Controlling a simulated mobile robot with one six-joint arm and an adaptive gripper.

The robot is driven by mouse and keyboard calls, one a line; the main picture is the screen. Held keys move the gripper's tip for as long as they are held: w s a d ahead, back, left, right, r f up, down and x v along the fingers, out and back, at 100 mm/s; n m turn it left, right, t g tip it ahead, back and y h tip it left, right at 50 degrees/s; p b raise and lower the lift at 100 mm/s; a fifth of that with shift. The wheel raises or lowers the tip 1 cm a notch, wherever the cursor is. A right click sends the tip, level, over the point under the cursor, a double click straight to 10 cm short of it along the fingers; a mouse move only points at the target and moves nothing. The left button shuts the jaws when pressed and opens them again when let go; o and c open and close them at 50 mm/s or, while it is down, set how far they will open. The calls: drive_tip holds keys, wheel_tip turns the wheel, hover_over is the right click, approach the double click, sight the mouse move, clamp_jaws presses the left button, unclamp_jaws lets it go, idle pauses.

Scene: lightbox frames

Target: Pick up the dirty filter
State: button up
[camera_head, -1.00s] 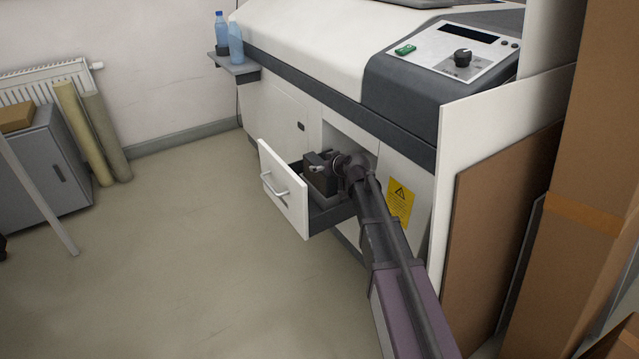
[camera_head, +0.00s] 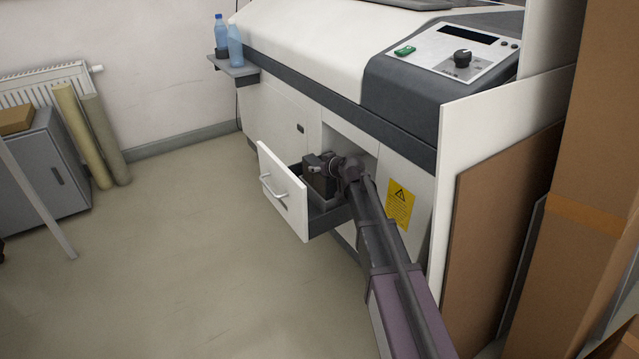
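A dark brown block, which looks like the dirty filter (camera_head: 317,184), sits in the open drawer (camera_head: 283,193) of the white machine. My gripper (camera_head: 318,163) is at the top of this block, with my arm reaching in from the lower right. The fingers are small and dark against the block, so I cannot tell whether they are open or closed on it. The wrist hides part of the drawer's inside and the block's right side.
The drawer's white front with its handle (camera_head: 273,188) stands out from the machine (camera_head: 300,50). A yellow warning label (camera_head: 399,203) is right of the opening. Brown boards (camera_head: 500,225) lean at the right. Two blue bottles (camera_head: 235,46) stand on a small shelf.

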drive_tip(key=c, duration=0.5)
drive_tip(key=shift+r, duration=0.15)
wheel_tip(320, 180, up, 10)
drive_tip(key=p, duration=1)
drive_tip(key=shift+f, duration=0.2)
